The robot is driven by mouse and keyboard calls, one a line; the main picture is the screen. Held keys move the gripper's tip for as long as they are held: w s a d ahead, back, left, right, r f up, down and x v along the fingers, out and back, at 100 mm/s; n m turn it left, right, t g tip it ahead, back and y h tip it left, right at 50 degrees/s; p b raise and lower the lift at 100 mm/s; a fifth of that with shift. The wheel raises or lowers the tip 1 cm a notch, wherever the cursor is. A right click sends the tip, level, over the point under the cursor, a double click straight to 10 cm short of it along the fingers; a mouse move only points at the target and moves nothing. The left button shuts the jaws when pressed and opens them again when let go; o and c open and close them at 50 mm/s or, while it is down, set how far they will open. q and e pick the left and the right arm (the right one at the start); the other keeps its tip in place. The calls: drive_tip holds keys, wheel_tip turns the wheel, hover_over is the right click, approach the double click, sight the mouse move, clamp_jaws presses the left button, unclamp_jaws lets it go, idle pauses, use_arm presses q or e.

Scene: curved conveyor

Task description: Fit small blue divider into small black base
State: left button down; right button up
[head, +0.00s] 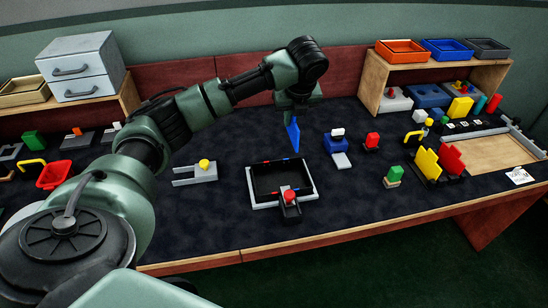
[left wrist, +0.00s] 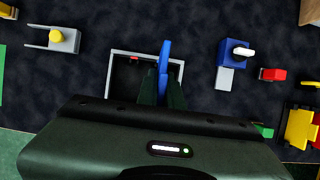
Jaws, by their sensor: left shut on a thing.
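The small blue divider (head: 293,136) hangs upright and slightly tilted in the head view, held by my left gripper (head: 296,112). In the left wrist view the divider (left wrist: 165,56) shows edge-on between the fingers of the gripper (left wrist: 162,90), which are shut on it. The small black base (head: 283,180) lies on the dark mat inside a light grey frame, with blue and red marks on its edges. The divider is above the base's far side and apart from it. The wrist view shows part of the base (left wrist: 130,72); the gripper hides the rest. My right gripper is not in view.
A grey fork-shaped piece with a yellow knob (head: 204,166) is to the left, a blue block (head: 337,143) to the right.

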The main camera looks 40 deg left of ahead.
sight(296, 150)
use_arm(q)
drive_tip(key=shift+w+d+f+p, duration=0.15)
drive_tip(key=shift+f+p, duration=0.1)
drive_tip(key=shift+f, duration=4.5)
drive_tip(key=shift+w+d+f+p, duration=0.1)
drive_tip(key=shift+f+p, duration=0.15)
drive_tip(key=shift+f, duration=4.5)
drive_tip(key=shift+f, duration=0.15)
drive_tip(key=c, duration=1.6)
unclamp_jaws()
drive_tip(key=shift+o, duration=0.2)
drive_tip(key=v, duration=1.2)
drive_tip(key=shift+r+b, duration=0.2)
drive_tip(key=shift+b, duration=0.15)
